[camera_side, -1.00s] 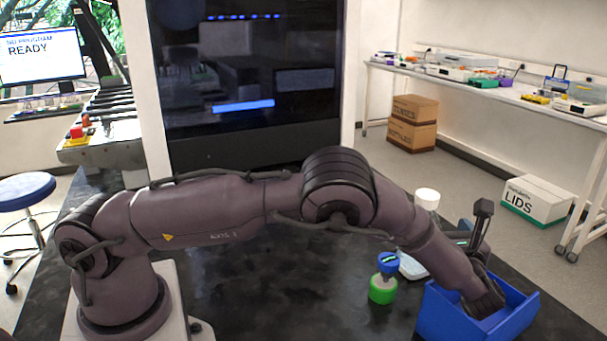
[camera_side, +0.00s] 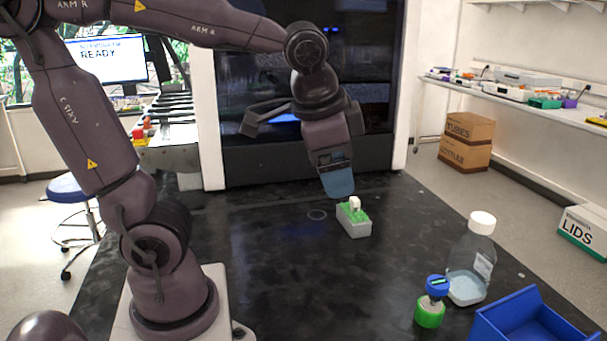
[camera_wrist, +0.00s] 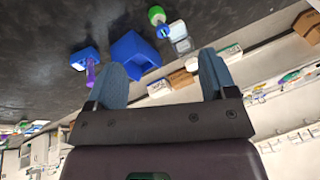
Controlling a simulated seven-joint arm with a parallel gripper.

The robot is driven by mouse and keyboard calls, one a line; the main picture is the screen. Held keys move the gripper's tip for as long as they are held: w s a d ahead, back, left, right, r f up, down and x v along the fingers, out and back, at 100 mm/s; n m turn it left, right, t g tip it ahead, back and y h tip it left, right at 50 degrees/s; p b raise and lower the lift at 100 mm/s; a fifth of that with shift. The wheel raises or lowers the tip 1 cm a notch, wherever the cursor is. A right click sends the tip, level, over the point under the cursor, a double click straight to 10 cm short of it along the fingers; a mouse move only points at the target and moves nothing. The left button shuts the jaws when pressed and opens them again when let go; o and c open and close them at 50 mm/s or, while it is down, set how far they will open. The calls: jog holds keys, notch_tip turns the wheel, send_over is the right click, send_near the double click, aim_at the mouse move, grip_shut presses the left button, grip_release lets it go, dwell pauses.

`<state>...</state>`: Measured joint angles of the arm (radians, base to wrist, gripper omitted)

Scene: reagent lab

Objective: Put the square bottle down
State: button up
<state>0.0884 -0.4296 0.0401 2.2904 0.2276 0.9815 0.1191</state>
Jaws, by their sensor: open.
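The square bottle (camera_side: 470,265) is clear, with a white cap, a pale label and some liquid low inside. It stands upright on the dark bench at the right in the side view, just behind the blue bin. It also shows in the wrist view (camera_wrist: 180,38), beyond my fingertips. My gripper (camera_side: 338,184) is high over the back of the bench, well to the left of the bottle and apart from it. In the wrist view my gripper (camera_wrist: 163,78) has its two blue-grey fingers spread wide, with nothing between them.
A green bottle with a blue top (camera_side: 430,303) stands left of the square bottle. A blue open bin (camera_side: 535,322) is at the front right. A grey box with green contents (camera_side: 355,224) sits below and right of my gripper. The middle of the bench (camera_side: 290,265) is clear.

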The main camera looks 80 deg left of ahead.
jog(key=s+n, duration=0.1)
jog(key=s+d+n+t+h, duration=0.1)
jog(key=s, duration=0.1)
jog(key=s+d+n+t, duration=0.1)
jog(key=s, duration=0.1)
jog(key=shift+s+f+h, duration=0.1)
jog(key=shift+f+h, duration=0.1)
jog(key=shift+h, duration=0.2)
dwell(0.8)
